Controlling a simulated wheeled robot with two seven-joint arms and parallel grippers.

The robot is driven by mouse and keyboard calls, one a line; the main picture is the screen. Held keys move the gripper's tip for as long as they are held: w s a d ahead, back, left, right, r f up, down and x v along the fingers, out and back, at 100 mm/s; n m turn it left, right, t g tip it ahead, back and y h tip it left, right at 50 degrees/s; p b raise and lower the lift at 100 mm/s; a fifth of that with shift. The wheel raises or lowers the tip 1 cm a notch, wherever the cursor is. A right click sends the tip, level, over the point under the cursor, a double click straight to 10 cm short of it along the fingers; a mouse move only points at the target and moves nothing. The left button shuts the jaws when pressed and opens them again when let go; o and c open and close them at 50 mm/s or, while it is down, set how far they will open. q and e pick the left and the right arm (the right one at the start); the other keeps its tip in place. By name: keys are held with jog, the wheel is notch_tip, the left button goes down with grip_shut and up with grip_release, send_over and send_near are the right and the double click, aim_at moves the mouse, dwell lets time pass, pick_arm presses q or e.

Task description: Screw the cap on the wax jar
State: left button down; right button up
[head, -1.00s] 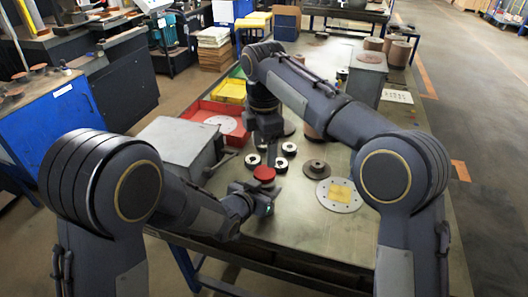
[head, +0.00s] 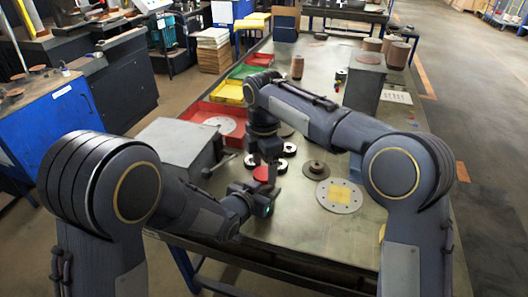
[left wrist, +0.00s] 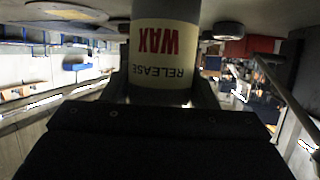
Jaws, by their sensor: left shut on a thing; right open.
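The wax jar (left wrist: 165,55) is cream with red lettering and appears upside down in the left wrist view. My left gripper (head: 258,192) is shut on it near the table's front edge; in the head view the jar's body is mostly hidden. A round red cap (head: 261,174) shows at the jar's top, just beyond the left gripper. Whether it is threaded on or only resting there I cannot tell. My right gripper (head: 270,163) is open, pointing down right at the cap and partly covering it. Whether its fingers touch the cap is not clear.
Several dark rings with pale centres lie behind the cap. A brown flanged disc (head: 317,168) and a grey plate with a yellow centre (head: 325,196) lie to the right. A grey box (head: 172,141) with a lever stands left. Red trays (head: 205,106) are behind it.

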jog(key=shift+f, duration=0.7)
jog(key=c, duration=1)
jog(key=m, duration=0.3)
jog(key=o, duration=1.1)
jog(key=shift+r, duration=0.1)
